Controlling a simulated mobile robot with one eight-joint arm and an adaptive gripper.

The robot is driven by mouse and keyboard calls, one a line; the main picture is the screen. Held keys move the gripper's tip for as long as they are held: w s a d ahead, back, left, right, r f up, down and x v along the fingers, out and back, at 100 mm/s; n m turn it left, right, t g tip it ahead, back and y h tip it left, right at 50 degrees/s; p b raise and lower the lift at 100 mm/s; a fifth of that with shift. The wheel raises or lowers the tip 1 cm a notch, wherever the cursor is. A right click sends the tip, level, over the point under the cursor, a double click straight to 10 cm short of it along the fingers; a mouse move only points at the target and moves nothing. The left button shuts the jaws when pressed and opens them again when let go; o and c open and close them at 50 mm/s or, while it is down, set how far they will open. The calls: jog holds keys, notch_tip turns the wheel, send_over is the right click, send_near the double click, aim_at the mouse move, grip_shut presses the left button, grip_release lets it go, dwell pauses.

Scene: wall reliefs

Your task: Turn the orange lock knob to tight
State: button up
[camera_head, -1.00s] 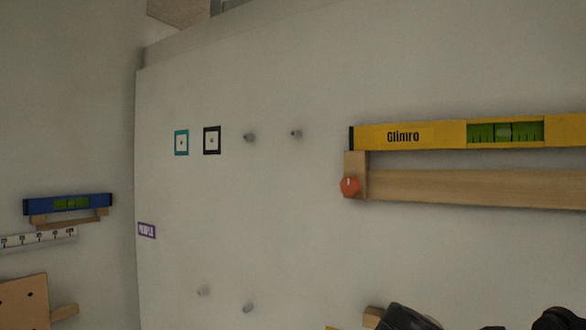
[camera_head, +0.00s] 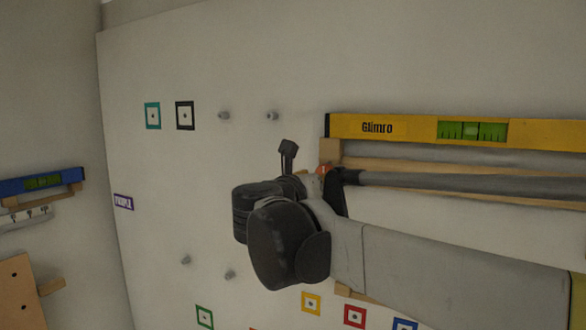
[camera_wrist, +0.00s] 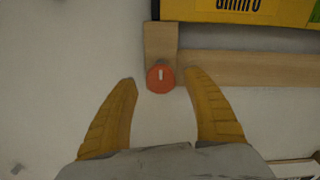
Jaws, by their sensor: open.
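The orange lock knob (camera_wrist: 161,77) sits on a wooden block at the left end of a wooden bar on the wall. It carries a short white mark that stands nearly upright in the wrist view. My gripper (camera_wrist: 160,85) is open, with its two yellow fingers on either side of and just below the knob, apart from it. In the head view only a small part of the knob (camera_head: 324,170) shows beside my dark arm parts, which hide the fingers.
A yellow spirit level (camera_head: 410,129) lies just above the wooden bar (camera_wrist: 245,68). Grey pegs (camera_head: 271,116) and small framed squares (camera_head: 185,115) are on the wall to the left. A blue level (camera_head: 42,181) is at far left.

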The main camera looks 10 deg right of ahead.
jog(key=shift+x, duration=0.95)
jog(key=c, duration=1.2)
